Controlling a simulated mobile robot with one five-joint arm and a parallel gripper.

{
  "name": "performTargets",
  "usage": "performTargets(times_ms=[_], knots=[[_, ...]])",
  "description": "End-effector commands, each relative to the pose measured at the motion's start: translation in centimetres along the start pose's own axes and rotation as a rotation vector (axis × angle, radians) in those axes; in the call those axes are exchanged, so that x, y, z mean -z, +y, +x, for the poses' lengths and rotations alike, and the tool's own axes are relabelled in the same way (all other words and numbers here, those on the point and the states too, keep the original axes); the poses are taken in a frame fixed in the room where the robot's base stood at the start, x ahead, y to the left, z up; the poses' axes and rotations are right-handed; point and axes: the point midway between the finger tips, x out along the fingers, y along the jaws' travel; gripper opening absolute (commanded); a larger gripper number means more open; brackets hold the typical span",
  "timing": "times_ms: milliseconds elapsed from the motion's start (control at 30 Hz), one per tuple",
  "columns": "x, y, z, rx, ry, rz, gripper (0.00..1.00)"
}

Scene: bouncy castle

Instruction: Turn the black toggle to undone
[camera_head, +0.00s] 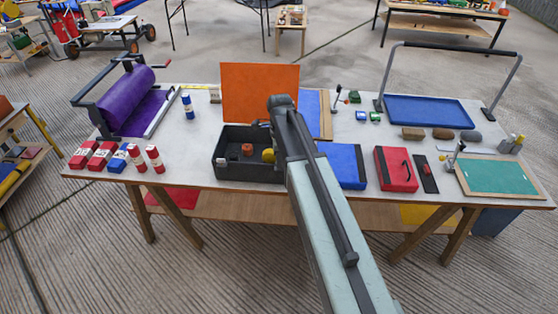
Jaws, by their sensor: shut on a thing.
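My arm reaches up from the bottom of the view to the middle of the table. My gripper (268,125) is low at the back right of an open black box (219,172), mostly hidden by my own arm. It is shut on a small dark piece that I take to be the black toggle. The fingertips and the toggle's shape are too hidden to make out, and I cannot tell which way the toggle is turned.
An orange panel (258,92) stands behind the box. A blue case (345,166) and a red case (396,169) lie right of my arm. The white tabletop (190,148) has some free room.

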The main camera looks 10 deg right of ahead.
Motion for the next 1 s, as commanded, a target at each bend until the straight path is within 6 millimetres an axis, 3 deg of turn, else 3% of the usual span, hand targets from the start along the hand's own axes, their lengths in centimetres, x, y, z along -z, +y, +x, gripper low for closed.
performTargets(times_ms=[333,900,933,1000], knots=[[-0.25,-0.24,-0.05,0.006,-0.006,0.139,0.0],[-0.23,-0.27,-0.07,0.006,-0.007,0.166,0.0],[-0.23,-0.28,-0.07,0.006,-0.007,0.166,0.18],[-0.18,-0.26,-0.07,0.006,-0.006,0.166,0.32]])
